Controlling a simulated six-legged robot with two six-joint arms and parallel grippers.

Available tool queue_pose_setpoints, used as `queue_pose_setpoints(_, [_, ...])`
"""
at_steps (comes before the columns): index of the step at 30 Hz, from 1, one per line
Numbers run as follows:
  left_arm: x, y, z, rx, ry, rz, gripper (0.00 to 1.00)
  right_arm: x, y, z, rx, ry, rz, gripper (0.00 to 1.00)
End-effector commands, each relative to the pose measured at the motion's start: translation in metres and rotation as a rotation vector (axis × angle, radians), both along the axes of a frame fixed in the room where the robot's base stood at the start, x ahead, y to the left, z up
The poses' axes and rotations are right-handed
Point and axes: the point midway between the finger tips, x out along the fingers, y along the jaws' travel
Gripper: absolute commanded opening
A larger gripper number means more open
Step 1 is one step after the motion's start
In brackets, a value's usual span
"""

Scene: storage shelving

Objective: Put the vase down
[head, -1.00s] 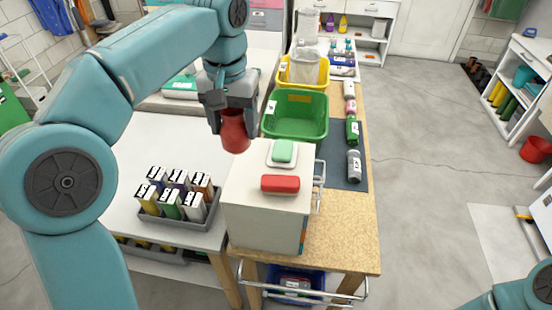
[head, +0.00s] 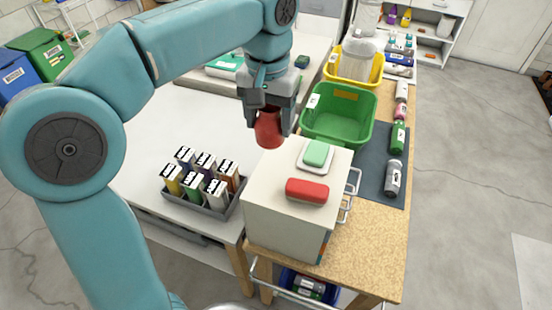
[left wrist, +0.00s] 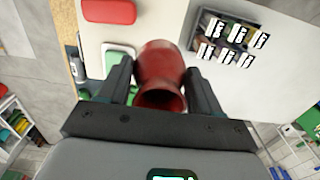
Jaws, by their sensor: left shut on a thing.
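The red vase (head: 269,129) hangs in my left gripper (head: 268,108), whose fingers are shut around it. It is held near the white cabinet's back left corner, over or beside the white table (head: 140,125); its exact height is hard to tell. In the left wrist view the vase (left wrist: 161,72) sits between the two fingers (left wrist: 160,85), with its open mouth toward the camera. My right gripper does not show in either view.
A white cabinet (head: 285,230) carries a red box (head: 307,190) and a green thing on a white dish (head: 316,154). A grey tray (head: 222,213) of labelled cartons stands on the white table. Green (head: 340,122) and yellow bins (head: 353,65) stand behind. The white table's middle is clear.

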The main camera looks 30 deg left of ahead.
Motion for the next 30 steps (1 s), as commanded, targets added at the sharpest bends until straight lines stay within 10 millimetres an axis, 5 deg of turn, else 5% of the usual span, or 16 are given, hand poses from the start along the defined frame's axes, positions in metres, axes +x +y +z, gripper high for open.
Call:
queue_pose_setpoints(6, [0.000,-0.001,-0.054,-0.001,0.004,-0.001,0.28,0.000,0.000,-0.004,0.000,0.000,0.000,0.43])
queue_pose_setpoints(16, [0.003,-0.001,-0.096,0.001,0.005,-0.001,0.28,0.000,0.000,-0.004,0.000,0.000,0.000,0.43])
queue_pose_setpoints(30, [0.004,-0.001,-0.110,0.000,0.001,-0.001,0.28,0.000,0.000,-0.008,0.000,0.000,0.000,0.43])
